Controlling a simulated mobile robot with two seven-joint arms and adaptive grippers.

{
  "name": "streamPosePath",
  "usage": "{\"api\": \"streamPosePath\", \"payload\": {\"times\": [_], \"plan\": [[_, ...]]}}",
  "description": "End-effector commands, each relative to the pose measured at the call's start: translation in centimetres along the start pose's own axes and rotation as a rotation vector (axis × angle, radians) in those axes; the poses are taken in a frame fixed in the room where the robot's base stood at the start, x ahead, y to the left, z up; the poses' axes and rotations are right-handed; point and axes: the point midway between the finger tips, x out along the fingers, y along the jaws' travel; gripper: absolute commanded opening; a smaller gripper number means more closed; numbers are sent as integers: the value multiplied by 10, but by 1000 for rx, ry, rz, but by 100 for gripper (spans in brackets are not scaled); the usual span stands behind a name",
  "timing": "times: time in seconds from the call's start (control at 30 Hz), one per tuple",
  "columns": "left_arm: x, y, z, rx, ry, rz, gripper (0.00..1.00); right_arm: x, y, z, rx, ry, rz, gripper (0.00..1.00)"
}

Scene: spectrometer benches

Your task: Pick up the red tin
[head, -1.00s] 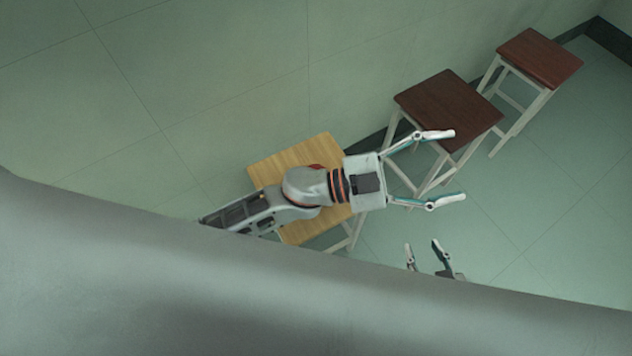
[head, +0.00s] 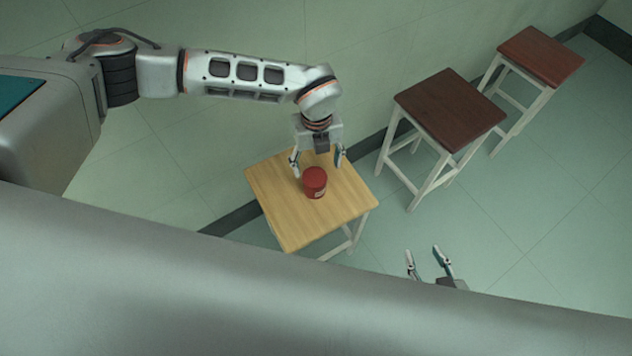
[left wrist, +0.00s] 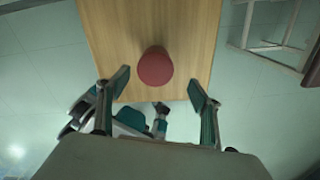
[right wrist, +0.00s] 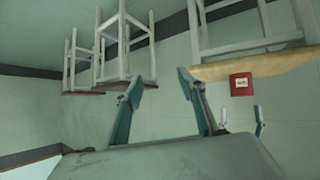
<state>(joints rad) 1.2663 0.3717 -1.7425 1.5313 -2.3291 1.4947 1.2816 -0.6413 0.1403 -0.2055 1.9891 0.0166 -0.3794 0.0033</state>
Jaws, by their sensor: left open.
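The red tin (head: 315,182) stands upright on the light wooden stool (head: 290,225), near the middle of its top. My left gripper (head: 318,164) is open just behind the tin in the head view, with its fingers spread wide. In the left wrist view the tin (left wrist: 155,67) lies ahead of and between the open fingertips (left wrist: 160,85), and nothing is held. My right gripper (head: 426,257) is open and empty, low in the head view and apart from the stool.
Two dark-topped stools stand to the right, a nearer one (head: 448,108) and a farther one (head: 540,58). The wall runs behind the stools. The floor at the right is clear. A large grey part of mine hides the bottom of the head view.

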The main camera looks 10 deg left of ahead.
Motion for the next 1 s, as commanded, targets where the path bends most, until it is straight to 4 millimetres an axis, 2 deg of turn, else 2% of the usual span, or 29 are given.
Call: {"api": "streamPosePath", "payload": {"times": [0.1, 0.43, 0.7, 0.97, 1.0], "plan": [[10, 4, 6, -9, -17, 13, 65, 1, 0, 1, -1, 1, 0, 40], [38, 6, 3, -7, -14, 10, 65, 3, 1, 1, -5, 4, 2, 40], [75, 10, 0, -7, -12, 10, 65, 7, 1, 8, -11, -3, 4, 40], [76, 9, 1, -6, -14, 8, 65, 8, 5, 4, -14, 5, 10, 40], [76, 9, 1, -6, -14, 8, 55, 8, 5, 3, -14, 5, 10, 40]]}}
